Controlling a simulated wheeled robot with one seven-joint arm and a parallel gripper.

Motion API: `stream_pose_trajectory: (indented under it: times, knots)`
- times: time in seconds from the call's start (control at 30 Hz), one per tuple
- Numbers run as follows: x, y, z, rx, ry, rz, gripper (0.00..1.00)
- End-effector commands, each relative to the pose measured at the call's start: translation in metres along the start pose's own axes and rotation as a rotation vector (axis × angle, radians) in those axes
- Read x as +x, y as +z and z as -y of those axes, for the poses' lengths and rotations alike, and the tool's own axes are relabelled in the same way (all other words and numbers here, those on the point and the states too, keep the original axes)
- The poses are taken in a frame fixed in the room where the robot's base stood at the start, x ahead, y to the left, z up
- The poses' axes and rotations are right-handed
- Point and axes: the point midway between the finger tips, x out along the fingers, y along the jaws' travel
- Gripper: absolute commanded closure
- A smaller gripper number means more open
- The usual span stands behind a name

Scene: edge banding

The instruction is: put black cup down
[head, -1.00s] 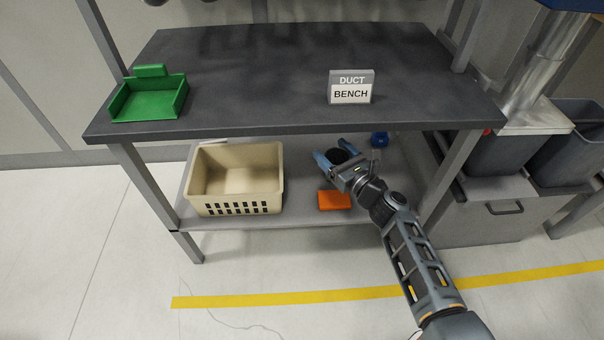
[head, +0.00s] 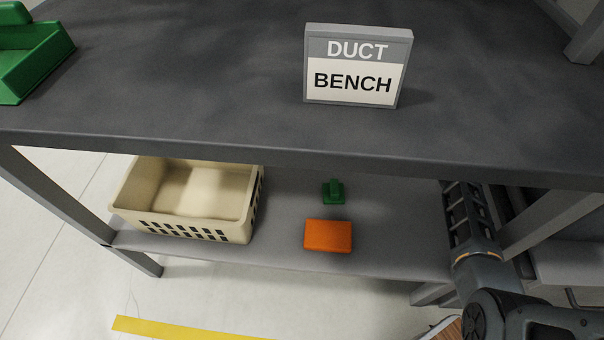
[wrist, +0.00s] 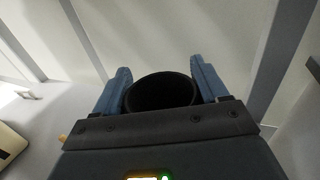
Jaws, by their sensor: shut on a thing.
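The black cup (wrist: 160,93) shows in the wrist view, its dark round mouth facing the camera. It sits between the two blue fingers of my gripper (wrist: 160,72), which is shut on it. In the head view the cup and gripper are hidden; my arm reaches in under the bench top at the right. I cannot tell whether the cup's base touches the lower shelf (head: 390,235).
On the lower shelf stand a beige crate (head: 190,229) at left, an orange block (head: 328,235) and a small green object (head: 333,192). The bench top (head: 200,90) above carries a DUCT BENCH sign (head: 352,82) and a green tray (head: 38,62).

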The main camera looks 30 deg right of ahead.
Motion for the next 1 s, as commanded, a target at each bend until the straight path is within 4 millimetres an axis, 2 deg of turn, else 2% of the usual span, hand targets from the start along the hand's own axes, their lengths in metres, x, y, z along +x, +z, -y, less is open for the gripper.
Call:
stream_pose_trajectory:
  times: [0.23, 0.7, 0.83, 1.0]
  knots:
    - [-0.003, -0.006, -0.004, 0.002, 0.000, -0.001, 0.57]
    - [-0.041, -0.063, -0.086, 0.003, 0.001, -0.002, 0.57]
    - [-0.048, -0.070, -0.099, 0.002, 0.000, 0.000, 0.57]
    - [-0.050, -0.075, -0.105, 0.001, 0.000, 0.000, 0.57]
